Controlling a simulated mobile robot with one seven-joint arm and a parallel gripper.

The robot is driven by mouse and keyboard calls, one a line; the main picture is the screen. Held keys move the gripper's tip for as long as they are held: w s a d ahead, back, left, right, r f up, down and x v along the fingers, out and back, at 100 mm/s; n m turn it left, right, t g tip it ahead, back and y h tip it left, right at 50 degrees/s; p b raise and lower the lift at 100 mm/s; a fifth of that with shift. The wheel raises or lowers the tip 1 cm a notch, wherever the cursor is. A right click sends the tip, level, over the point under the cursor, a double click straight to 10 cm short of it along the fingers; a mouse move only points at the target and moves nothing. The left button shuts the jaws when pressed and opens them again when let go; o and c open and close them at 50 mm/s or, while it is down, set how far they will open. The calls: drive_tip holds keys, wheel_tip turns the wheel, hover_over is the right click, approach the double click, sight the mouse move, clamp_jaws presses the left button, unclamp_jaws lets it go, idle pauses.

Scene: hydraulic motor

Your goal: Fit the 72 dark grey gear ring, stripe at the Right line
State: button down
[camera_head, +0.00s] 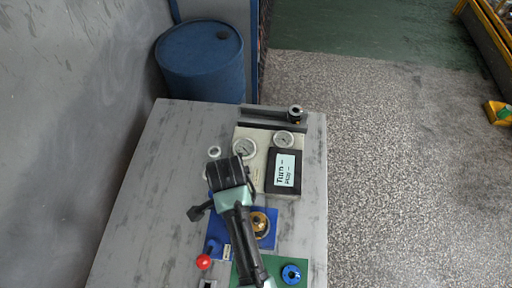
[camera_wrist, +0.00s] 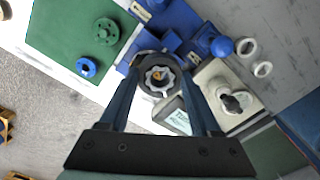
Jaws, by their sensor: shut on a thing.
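My gripper (camera_wrist: 160,68) is shut on the dark grey gear ring (camera_wrist: 150,57), seen between the fingertips in the wrist view. A pale toothed opening shows inside the ring, with a gold centre (camera_wrist: 157,75) visible through it. The ring's stripe and the Right line cannot be made out. In the head view a gold and black round hub (camera_head: 261,224) sits on a blue plate (camera_head: 214,232), beside my arm. My arm hides the fingertips and the held ring there. I cannot tell whether the ring touches anything below it.
A gauge panel (camera_head: 244,178) with a dark display (camera_head: 284,171) stands behind. A red-knobbed lever (camera_head: 203,261) is left of my arm. A green plate (camera_wrist: 70,35) carries a blue ring (camera_wrist: 86,68) and a green gear (camera_wrist: 105,32). White rings (camera_wrist: 247,46) lie on the table.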

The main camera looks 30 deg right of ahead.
drive_tip(key=d+m+p, duration=0.1)
drive_tip(key=m, duration=0.3)
drive_tip(key=s+d+m+p, duration=0.1)
drive_tip(key=d+m, duration=0.1)
drive_tip(key=m, duration=0.3)
drive_tip(key=s+d+m+p, duration=0.1)
drive_tip(key=m+p, duration=0.1)
drive_tip(key=m, duration=0.3)
drive_tip(key=shift+s+d+r, duration=0.1)
drive_tip(key=shift+d+r, duration=0.25)
drive_tip(key=shift+d, duration=0.05)
drive_tip(key=shift+f+b, duration=1.8)
drive_tip(key=shift+b, duration=0.15)
drive_tip(key=shift+r+p, duration=0.1)
drive_tip(key=shift+p, duration=0.2)
drive_tip(key=shift+f, duration=0.8)
drive_tip(key=shift+f+b, duration=0.5)
drive_tip(key=shift+f, duration=0.15)
drive_tip(key=shift+f, duration=0.45)
idle(0.5)
